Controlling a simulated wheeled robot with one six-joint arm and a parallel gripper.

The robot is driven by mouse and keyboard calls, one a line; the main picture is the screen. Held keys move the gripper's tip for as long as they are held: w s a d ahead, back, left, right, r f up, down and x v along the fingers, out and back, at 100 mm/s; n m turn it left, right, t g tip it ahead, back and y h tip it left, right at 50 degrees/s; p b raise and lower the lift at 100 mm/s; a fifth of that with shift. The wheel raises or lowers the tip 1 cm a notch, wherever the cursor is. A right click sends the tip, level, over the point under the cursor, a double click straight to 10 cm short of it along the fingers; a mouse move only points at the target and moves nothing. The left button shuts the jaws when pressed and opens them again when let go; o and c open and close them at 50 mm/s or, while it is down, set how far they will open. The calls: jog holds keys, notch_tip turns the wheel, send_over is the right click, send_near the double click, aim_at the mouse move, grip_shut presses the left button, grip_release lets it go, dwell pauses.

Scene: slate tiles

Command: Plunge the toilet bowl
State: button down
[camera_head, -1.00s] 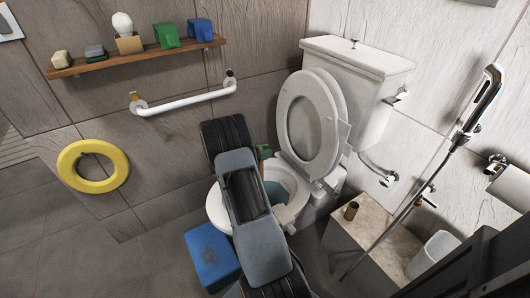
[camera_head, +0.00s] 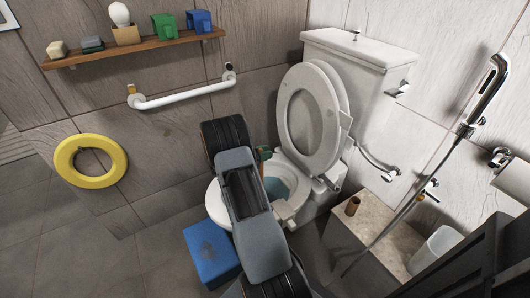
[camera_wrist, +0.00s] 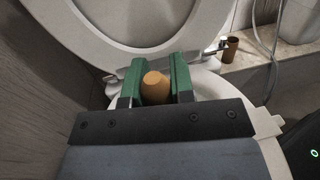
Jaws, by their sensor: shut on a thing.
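The toilet (camera_head: 330,125) stands against the corner with its lid and seat raised. Its open bowl (camera_head: 283,187) is partly hidden by my arm in the head view. My gripper (camera_wrist: 156,73), with green fingers, is shut on a rounded wooden handle end, which I take for the plunger handle (camera_wrist: 155,88). In the wrist view the handle sits between the fingers, in front of the raised seat (camera_wrist: 130,22) and over the bowl area. The plunger's lower end is hidden, so I cannot tell whether it touches the bowl. In the head view one green finger shows beside the bowl.
A blue box (camera_head: 211,252) stands on the floor left of the bowl. A stone-topped ledge (camera_head: 375,232) with a brown cup (camera_head: 352,206) and a white bin (camera_head: 436,250) lies at right. A white grab bar (camera_head: 182,96), shelf (camera_head: 135,51) and yellow ring (camera_head: 91,161) are on the left wall.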

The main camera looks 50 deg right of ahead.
jog(key=shift+r+p, duration=1.05)
jog(key=shift+p, duration=0.25)
dwell(0.4)
jog(key=shift+f, duration=0.15)
